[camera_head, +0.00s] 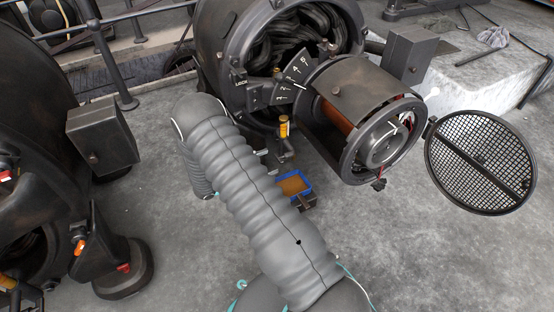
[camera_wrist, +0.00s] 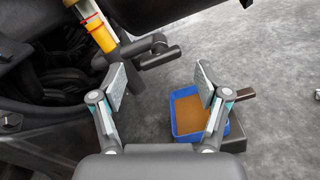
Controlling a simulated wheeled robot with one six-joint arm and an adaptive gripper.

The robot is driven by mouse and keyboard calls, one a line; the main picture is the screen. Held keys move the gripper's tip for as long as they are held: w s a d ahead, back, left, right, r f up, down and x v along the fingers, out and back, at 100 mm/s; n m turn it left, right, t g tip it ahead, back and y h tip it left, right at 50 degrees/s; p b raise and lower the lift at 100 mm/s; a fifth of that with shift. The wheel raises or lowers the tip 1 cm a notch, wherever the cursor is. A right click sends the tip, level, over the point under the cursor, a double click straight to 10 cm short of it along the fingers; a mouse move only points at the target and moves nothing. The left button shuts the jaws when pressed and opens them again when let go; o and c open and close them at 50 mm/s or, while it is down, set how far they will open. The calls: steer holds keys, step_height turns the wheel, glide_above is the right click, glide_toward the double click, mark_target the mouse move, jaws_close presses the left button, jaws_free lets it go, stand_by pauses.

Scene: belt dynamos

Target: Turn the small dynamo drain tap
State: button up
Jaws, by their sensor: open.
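The small drain tap (camera_wrist: 157,50), a dark metal fitting with a short bar-like handle, shows at the top middle of the wrist view. It sits beside an orange-yellow sight glass (camera_wrist: 99,33) with red bands at the dynamo's foot. In the head view the tap (camera_head: 285,150) shows just below that sight glass (camera_head: 284,126), close to my grey sleeved arm. My gripper (camera_wrist: 162,80) is open and empty, its two fingers apart. In the wrist picture the tap lies just above the gap between the fingertips.
A blue tray (camera_wrist: 174,118) of brown liquid stands on the floor below the tap. Another dark machine (camera_head: 45,140) stands left.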

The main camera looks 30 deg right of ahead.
steer(key=a, duration=0.7)
steer(key=shift+a, duration=0.35)
steer(key=shift+s+r, duration=0.1)
steer(key=shift+s, duration=0.05)
